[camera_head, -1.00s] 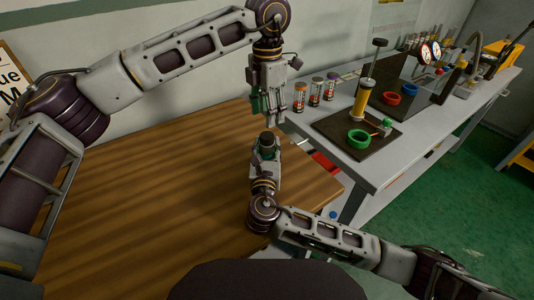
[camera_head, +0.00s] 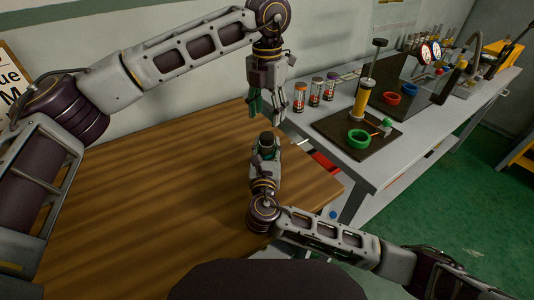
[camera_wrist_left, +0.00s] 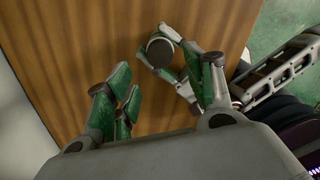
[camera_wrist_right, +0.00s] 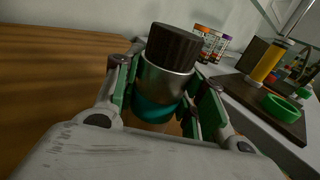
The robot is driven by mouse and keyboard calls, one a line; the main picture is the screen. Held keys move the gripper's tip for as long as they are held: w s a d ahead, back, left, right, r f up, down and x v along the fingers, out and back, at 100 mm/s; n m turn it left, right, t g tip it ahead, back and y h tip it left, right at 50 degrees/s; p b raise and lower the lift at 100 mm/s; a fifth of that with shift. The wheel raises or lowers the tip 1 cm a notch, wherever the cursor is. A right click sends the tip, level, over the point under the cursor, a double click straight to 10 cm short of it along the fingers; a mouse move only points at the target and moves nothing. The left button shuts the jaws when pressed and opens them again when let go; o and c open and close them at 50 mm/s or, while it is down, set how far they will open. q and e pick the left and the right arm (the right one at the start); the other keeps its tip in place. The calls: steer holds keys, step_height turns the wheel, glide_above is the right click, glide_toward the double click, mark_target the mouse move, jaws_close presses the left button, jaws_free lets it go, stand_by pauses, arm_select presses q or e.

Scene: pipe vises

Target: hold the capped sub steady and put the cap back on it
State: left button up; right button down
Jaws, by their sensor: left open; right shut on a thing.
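The sub (camera_wrist_right: 165,82) is a silver cylinder with a teal lower band, standing upright in my right gripper (camera_wrist_right: 160,100). A dark ribbed cap (camera_wrist_right: 173,45) sits on its top; I cannot tell whether it is threaded. In the head view the cap (camera_head: 266,138) shows above my right gripper (camera_head: 265,155), which is shut around the sub. My left gripper (camera_head: 268,108) is open and empty above the cap, fingers pointing down, apart from it. In the left wrist view the cap (camera_wrist_left: 160,49) shows beyond the spread fingers of my left gripper (camera_wrist_left: 165,88).
A wooden table (camera_head: 150,195) lies below, its visible top clear. A grey bench (camera_head: 375,175) to the right carries several small bottles (camera_head: 315,92), a dark mat (camera_head: 340,128) with a green ring (camera_head: 358,138), and a yellow cylinder (camera_head: 361,102).

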mark_target(267, 135)
arm_select(q)
steer(key=shift+f, duration=0.15)
steer(key=shift+f, duration=3.9)
steer(key=c, duration=1.1)
steer(key=o, duration=1.2)
steer(key=shift+o, duration=0.2)
steer(key=shift+r, duration=0.15)
step_height(267, 135, up, 12)
